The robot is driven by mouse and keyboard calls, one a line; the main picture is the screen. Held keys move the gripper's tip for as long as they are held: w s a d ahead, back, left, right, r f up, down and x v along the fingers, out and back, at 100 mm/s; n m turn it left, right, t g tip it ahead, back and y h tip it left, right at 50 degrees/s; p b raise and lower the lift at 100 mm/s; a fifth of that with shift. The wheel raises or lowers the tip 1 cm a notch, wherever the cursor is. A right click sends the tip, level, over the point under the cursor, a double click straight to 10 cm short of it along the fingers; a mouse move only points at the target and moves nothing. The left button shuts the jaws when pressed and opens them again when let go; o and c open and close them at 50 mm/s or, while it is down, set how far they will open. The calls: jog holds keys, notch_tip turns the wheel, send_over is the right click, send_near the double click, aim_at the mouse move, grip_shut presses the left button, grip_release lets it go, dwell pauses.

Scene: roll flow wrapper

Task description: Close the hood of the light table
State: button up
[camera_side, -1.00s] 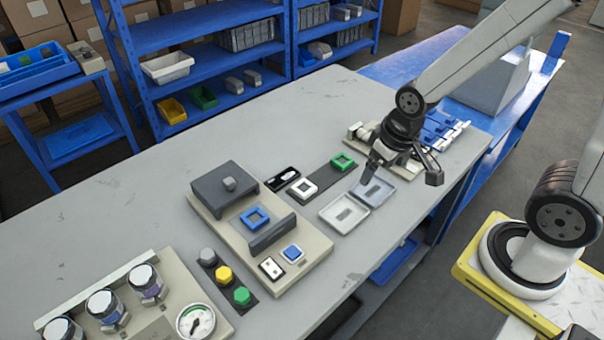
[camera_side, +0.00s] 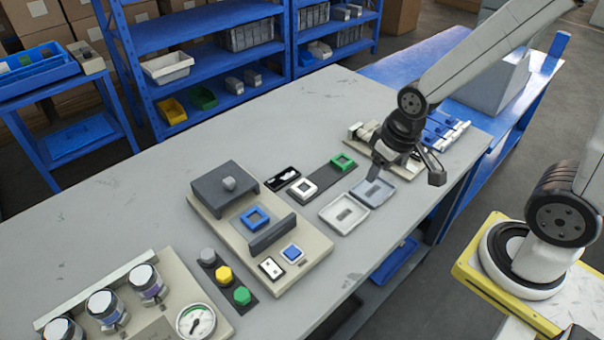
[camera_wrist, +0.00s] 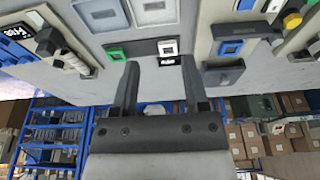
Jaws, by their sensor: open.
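The beige station (camera_side: 313,247), which I take to be the light table, lies on the bench at the middle of the side view. A dark grey hood (camera_side: 225,187) with a round knob sits at its back left end. A blue square frame (camera_side: 255,217) lies uncovered between the hood and an upright dark bar (camera_side: 272,233). In the wrist view the blue frame (camera_wrist: 231,48) and hood (camera_wrist: 222,76) are at upper right. My gripper (camera_wrist: 160,64) is open and empty, its fingers apart. In the side view it hangs right of the station, above the pale two-part tray.
The pale two-part tray (camera_side: 338,222) lies right of the station. A dark strip with white (camera_side: 303,189) and green (camera_side: 343,161) frames lies behind it. Coloured knobs (camera_side: 224,276) and a jar-and-gauge panel (camera_side: 165,320) are at front left. The back left bench is clear.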

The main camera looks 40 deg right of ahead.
jog(key=shift+w+a, duration=0.1)
jog(key=shift+w, duration=0.25)
jog(key=c, duration=0.3)
jog(key=shift+w+a+r, duration=0.1)
jog(key=shift+w, duration=0.4)
grip_shut()
jog(key=w+a, duration=0.5)
jog(key=w, duration=0.5)
jog(key=w+a+f, duration=0.1)
jog(key=w+a, duration=0.5)
jog(key=w, duration=0.4)
jog(key=w+a+f+t, duration=0.1)
jog(key=w+a, duration=0.4)
jog(key=w, duration=0.5)
jog(key=shift+w+a+f, duration=0.25)
jog(key=shift+w+a, duration=0.1)
jog(key=shift+w, duration=0.05)
